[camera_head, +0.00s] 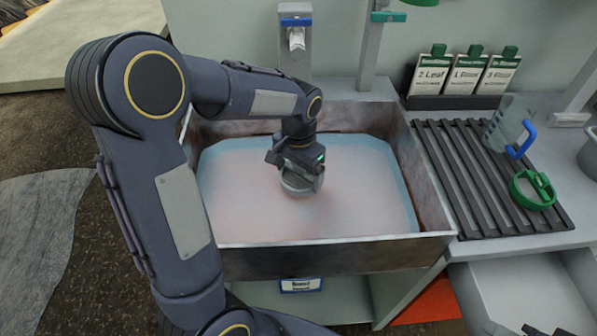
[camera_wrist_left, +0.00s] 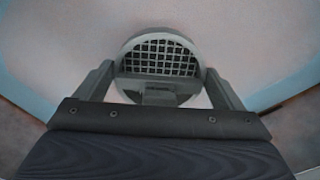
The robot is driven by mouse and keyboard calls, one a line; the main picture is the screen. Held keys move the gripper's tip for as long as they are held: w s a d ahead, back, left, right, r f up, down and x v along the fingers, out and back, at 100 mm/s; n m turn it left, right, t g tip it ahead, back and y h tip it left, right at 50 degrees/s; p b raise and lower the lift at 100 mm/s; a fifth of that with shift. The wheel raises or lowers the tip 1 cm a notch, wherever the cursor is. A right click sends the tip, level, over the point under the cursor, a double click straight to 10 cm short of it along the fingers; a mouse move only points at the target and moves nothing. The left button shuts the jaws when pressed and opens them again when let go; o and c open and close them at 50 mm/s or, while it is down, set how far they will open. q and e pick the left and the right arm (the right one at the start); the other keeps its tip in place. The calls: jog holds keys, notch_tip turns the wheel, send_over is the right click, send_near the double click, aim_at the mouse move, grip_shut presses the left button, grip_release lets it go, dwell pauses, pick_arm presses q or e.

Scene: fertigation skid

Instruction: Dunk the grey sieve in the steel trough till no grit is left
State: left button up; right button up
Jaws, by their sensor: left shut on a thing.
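The steel trough (camera_head: 330,245) holds pinkish, cloudy water that is blue along its edges. My left gripper (camera_head: 300,168) is over the middle of the trough, shut on the grey sieve (camera_head: 301,187). The sieve is low, at or just above the water; I cannot tell how deep it sits. In the left wrist view the sieve (camera_wrist_left: 160,55) shows its round rim and dark square mesh between the two fingers. I cannot make out grit on the mesh.
A tap (camera_head: 296,38) stands behind the trough. To the right a black slatted rack (camera_head: 465,180) carries a clear jug with a blue handle (camera_head: 508,130) and a green ring-shaped thing (camera_head: 532,190). Labelled cards (camera_head: 465,75) stand at the back right.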

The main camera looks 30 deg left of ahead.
notch_tip(320, 180, up, 11)
jog(key=p, duration=1)
jog(key=shift+r+p, duration=0.2)
jog(key=shift+p, duration=0.2)
dwell(0.8)
